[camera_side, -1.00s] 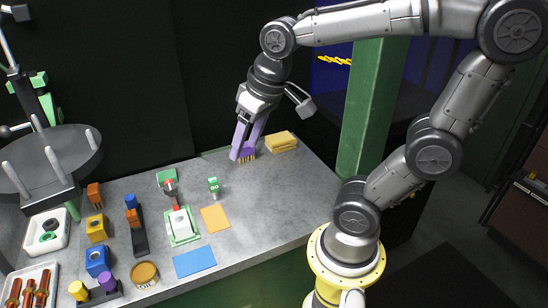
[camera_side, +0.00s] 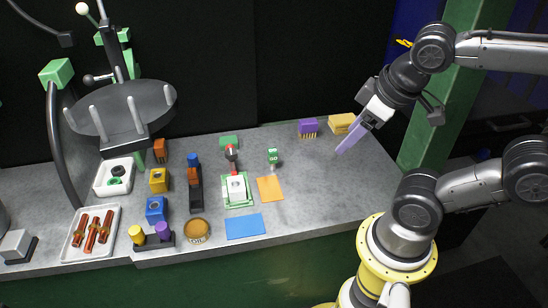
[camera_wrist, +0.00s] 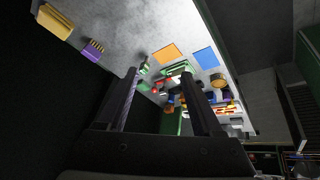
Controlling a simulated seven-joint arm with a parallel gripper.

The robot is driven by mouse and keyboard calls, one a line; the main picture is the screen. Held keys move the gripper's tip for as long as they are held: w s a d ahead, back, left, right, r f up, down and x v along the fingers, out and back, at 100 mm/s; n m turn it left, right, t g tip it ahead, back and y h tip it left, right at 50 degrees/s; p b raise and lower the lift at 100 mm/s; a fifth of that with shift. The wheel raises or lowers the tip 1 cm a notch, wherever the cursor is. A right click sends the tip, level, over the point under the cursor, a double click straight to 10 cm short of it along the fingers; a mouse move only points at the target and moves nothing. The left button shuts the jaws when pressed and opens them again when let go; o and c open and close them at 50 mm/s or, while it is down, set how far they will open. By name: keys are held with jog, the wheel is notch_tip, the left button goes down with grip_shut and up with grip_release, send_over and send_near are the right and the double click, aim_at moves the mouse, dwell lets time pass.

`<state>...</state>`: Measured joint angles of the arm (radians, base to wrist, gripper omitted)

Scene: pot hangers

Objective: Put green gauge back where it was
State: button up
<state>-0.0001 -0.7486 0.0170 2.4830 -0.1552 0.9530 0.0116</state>
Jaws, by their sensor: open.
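A small green gauge-like piece (camera_side: 272,155) stands upright on a short grey stem on the grey bench, right of the white block on a green base (camera_side: 236,187). In the wrist view a small green piece (camera_wrist: 144,68) shows just past the left finger; its details are too small to tell. My gripper (camera_side: 341,151) is open and empty over the right part of the bench, right of the green piece and apart from it. Its fingers (camera_wrist: 160,75) frame the bench in the wrist view, with nothing between the tips.
A purple pinned block (camera_side: 308,127) and a yellow block (camera_side: 341,123) sit at the back right. Orange (camera_side: 270,189) and blue (camera_side: 245,226) squares lie flat. A tin (camera_side: 196,231), coloured blocks and white trays (camera_side: 114,178) fill the left. The front right bench is clear.

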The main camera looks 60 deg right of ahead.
jog(key=w+d+f+n+g+h, duration=0.2)
jog(key=w+d+f+n+h, duration=0.2)
jog(key=w+d+n+h, duration=0.55)
jog(key=n+t, duration=0.7)
jog(key=n, duration=1)
send_near(270, 149)
jog(key=shift+s+f, duration=0.25)
jog(key=shift+s, duration=0.25)
jog(key=shift+s+f, duration=0.25)
jog(key=shift+s, duration=0.2)
jog(key=shift+w+a+y, duration=0.1)
jog(key=shift+y, duration=0.15)
jog(key=x, duration=1.3)
jog(key=shift+w+d+r, duration=0.15)
jog(key=shift+w+d, duration=0.1)
jog(key=shift+w, duration=0.1)
grip_shut()
